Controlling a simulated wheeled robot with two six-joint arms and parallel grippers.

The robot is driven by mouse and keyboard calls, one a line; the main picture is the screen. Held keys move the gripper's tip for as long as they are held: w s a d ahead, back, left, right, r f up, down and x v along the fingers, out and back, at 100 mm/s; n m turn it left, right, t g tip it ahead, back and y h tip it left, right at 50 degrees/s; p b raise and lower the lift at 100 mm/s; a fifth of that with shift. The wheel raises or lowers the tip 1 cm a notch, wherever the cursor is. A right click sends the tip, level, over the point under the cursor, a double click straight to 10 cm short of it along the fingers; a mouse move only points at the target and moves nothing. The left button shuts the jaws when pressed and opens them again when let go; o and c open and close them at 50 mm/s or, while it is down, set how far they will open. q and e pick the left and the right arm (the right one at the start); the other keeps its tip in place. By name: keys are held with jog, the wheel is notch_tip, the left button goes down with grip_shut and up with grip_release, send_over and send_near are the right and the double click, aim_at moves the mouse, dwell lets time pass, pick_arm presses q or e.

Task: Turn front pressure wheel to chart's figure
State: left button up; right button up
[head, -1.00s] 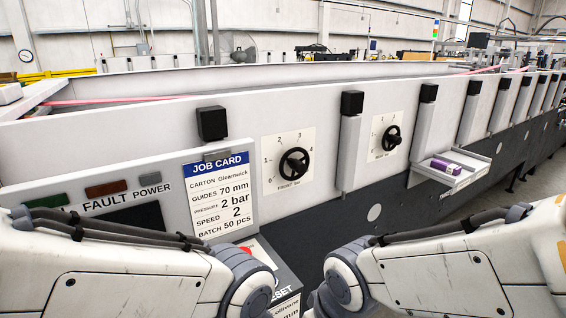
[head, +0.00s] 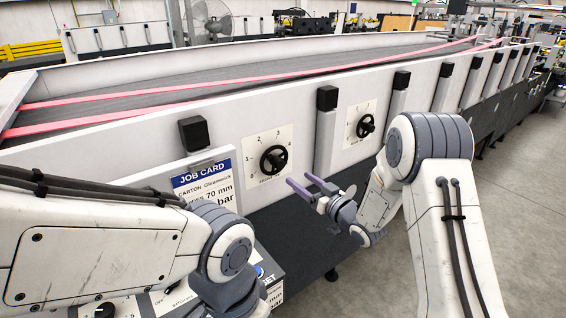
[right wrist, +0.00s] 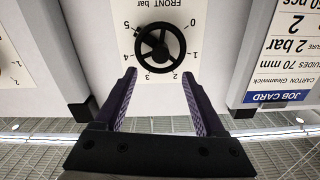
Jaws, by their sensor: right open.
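The black front pressure wheel (head: 273,159) sits on a white dial plate on the machine's side wall. In the right wrist view the wheel (right wrist: 160,47) appears upside down, with "FRONT bar" and figures 0 to 5 around it; I cannot tell its setting surely. My right gripper (head: 299,181) is open and empty, just right of and below the wheel. My left gripper is out of view.
A second, similar wheel (head: 365,126) stands farther right along the wall. A black-capped post (head: 327,98) rises between the two dials, and another (head: 194,133) stands above the job card. Open floor (head: 520,210) lies at the right.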

aim_at(282, 166)
jog(key=p+x, duration=0.3)
jog(key=x, duration=0.5)
jog(key=shift+w+a, duration=0.15)
jog(key=shift+a, duration=0.05)
jog(key=shift+w+a+p, duration=0.35)
jog(key=shift+w, duration=0.15)
grip_shut()
